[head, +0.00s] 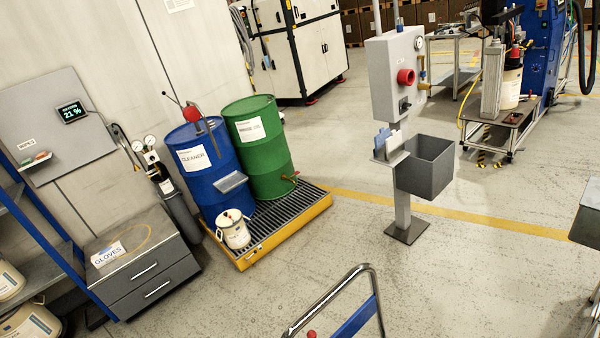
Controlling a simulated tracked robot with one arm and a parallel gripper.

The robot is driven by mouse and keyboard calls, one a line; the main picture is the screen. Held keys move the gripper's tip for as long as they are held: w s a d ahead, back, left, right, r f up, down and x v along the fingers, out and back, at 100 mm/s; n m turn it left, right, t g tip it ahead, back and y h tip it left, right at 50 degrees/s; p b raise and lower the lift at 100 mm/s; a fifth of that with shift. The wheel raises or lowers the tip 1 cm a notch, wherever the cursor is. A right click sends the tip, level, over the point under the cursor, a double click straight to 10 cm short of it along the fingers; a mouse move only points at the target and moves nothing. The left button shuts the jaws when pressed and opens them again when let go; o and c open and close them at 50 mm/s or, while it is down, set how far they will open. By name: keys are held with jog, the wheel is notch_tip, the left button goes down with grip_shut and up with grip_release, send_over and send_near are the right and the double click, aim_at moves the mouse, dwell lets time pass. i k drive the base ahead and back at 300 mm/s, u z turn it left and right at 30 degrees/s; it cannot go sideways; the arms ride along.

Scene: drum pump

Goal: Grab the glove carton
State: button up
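The glove carton (108,255) is a small white box marked GLOVES, with a bit of blue showing at its top. It sits on the grey drawer cabinet (152,284) at the lower left of the head view. The cabinet has two drawers with pale handles. My gripper is not in view, so its state and its distance from the carton do not show.
A yellow-edged grated pallet (285,229) holds a blue drum (203,165), a green drum (258,146) and a white pail (233,230). A blue-framed shelf (45,238) stands left of the cabinet. A chrome handle (343,279) rises at the bottom. Open floor lies right of the pallet.

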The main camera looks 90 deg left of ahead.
aim_at(108, 254)
jog(key=u, duration=1.3)
jog(key=i, duration=0.1)
jog(key=u, duration=2.75)
jog(key=i, duration=0.6)
jog(key=z, duration=0.2)
jog(key=k, duration=0.6)
jog(key=u, duration=0.05)
jog(key=i, duration=0.1)
jog(key=u, duration=0.05)
